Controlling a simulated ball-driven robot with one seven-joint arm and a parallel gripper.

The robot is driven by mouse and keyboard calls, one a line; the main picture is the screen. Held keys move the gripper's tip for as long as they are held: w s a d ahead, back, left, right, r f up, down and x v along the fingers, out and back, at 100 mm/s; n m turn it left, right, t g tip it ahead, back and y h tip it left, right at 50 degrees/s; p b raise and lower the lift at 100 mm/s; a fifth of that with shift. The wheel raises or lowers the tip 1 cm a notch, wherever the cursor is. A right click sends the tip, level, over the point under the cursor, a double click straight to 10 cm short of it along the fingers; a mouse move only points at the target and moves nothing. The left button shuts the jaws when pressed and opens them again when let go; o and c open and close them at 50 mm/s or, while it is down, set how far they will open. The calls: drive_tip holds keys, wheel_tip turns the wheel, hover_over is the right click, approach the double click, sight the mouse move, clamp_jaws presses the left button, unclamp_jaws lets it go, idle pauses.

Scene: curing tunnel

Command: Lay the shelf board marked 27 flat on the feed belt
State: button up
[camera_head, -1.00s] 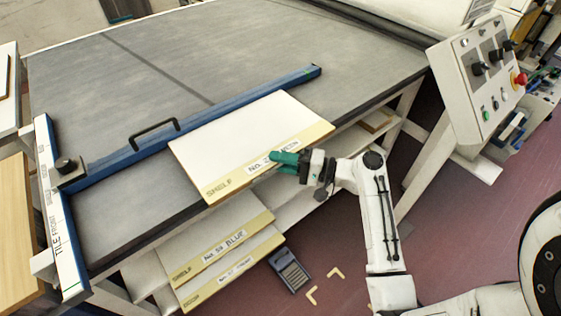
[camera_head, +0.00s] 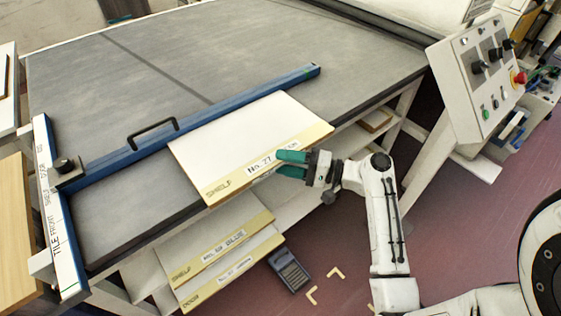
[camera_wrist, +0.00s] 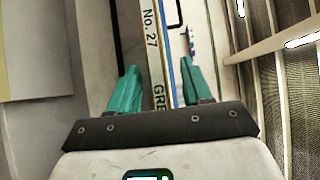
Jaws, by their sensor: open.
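The shelf board marked No. 27 (camera_head: 235,135) is white with a cream edge strip reading SHELF. In the head view it lies flat on the grey feed belt (camera_head: 250,50), against the blue fence bar, with its labelled edge along the belt's near edge. My gripper (camera_head: 292,164) has green fingers and is open at that labelled edge, partly covering the label. In the wrist view the board's edge with "No. 27" (camera_wrist: 152,45) runs between the two open green fingers (camera_wrist: 163,90), with visible room on both sides.
A blue fence bar (camera_head: 200,130) with a black handle crosses the belt. A lower shelf under the belt holds more boards (camera_head: 222,248). A control panel (camera_head: 485,75) with a red button stands at right. A dark keypad-like device (camera_head: 290,270) lies below.

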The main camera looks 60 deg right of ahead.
drive_tip(key=b+v, duration=0.2)
drive_tip(key=v, duration=0.8)
drive_tip(key=a+f+n+g, duration=0.6)
drive_tip(key=a+f+g, duration=0.5)
drive_tip(key=a, duration=0.4)
drive_tip(key=s+a+f+n+g+h, duration=0.1)
drive_tip(key=s+a+n+g+h, duration=0.1)
drive_tip(key=s+n+g+h, duration=0.2)
drive_tip(key=s+n+h, duration=0.3)
drive_tip(key=s, duration=0.2)
drive_tip(key=shift+a+f+g, duration=0.25)
drive_tip(key=shift+a+g, duration=0.1)
drive_tip(key=shift+g, duration=0.05)
drive_tip(key=shift+c, duration=0.6)
